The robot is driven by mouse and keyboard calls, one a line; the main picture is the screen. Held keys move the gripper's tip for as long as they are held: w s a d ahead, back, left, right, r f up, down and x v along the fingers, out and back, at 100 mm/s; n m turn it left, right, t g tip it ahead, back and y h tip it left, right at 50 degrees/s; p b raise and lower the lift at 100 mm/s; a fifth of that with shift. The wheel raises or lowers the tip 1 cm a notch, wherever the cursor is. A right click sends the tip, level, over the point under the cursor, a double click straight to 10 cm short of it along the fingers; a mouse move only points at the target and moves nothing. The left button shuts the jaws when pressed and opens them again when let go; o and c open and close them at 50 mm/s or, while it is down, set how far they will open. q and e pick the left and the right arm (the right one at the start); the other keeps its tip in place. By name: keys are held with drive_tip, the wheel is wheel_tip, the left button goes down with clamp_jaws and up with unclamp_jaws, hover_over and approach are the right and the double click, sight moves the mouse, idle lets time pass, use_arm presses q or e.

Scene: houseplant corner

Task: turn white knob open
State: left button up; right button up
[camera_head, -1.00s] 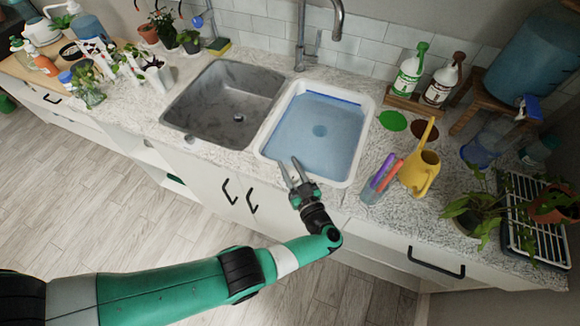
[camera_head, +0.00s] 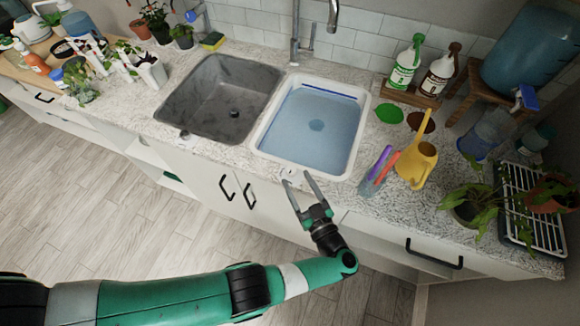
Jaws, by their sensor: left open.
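A small white knob (camera_head: 291,174) sits at the counter's front edge, just in front of the white basin (camera_head: 262,152) that holds blue water. My left gripper (camera_head: 298,180) is open, its two fingertips right by this knob; the tips partly overlap it, and I cannot tell whether they touch it. The knob's turn position is too small to read. A second small knob (camera_head: 184,134) shows at the front edge by the grey sink. My right gripper is not in view.
The grey sink (camera_head: 215,98) lies left of the basin, with a faucet (camera_head: 296,45) behind. Cabinet handles (camera_head: 228,187) jut out below the counter.

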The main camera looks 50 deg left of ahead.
use_arm(q)
drive_tip(key=v, duration=0.4)
drive_tip(key=shift+a, duration=0.15)
